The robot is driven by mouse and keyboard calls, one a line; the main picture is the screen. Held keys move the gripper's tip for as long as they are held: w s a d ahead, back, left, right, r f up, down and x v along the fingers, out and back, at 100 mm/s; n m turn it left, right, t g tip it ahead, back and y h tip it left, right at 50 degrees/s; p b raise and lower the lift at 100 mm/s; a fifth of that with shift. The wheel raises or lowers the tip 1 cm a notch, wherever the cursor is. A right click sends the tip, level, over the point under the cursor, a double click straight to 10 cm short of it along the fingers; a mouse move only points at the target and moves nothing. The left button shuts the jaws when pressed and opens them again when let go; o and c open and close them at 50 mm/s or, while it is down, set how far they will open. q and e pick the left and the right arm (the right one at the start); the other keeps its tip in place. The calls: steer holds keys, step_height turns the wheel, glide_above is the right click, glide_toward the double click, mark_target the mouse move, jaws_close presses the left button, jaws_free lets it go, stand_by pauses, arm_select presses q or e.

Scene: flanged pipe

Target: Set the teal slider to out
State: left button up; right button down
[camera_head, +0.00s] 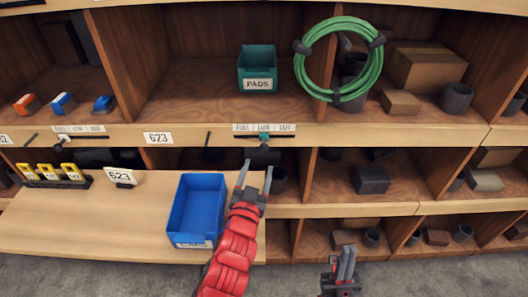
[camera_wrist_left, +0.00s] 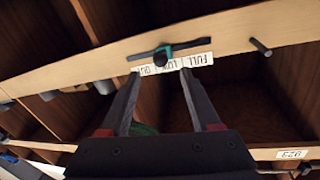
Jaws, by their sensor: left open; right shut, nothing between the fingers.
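The teal slider (camera_head: 264,137) sits on a dark track along the shelf edge, beneath a white label (camera_head: 243,128) reading FULL, LOW, OUT. It stands near the track's middle, about under LOW. It also shows in the left wrist view (camera_wrist_left: 166,51), where the label is upside down and OUT is at the left; a dark knob projects from it. My left gripper (camera_head: 256,165) is open just below the slider; in its wrist view the fingertips (camera_wrist_left: 160,74) lie either side of the knob's line, with no visible contact. My right gripper (camera_head: 345,262) is shut and empty, low and right.
A similar slider label (camera_head: 80,129) is on the edge at left. A blue bin (camera_head: 188,210) stands on the lower board beside my left arm. A teal PADS bin (camera_head: 257,62) and a green hose coil (camera_head: 301,68) are above. A dark peg (camera_wrist_left: 261,47) projects near the track.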

mark_target(263, 151)
arm_select(q)
steer(key=w, duration=0.3)
steer(key=w+d+p, duration=0.1)
steer(key=w, duration=0.2)
steer(key=w+p, duration=0.1)
steer(key=w, duration=0.2)
steer(key=shift+d, duration=0.4)
steer(key=shift+s+r, duration=0.1)
jaws_close()
stand_by(0.8)
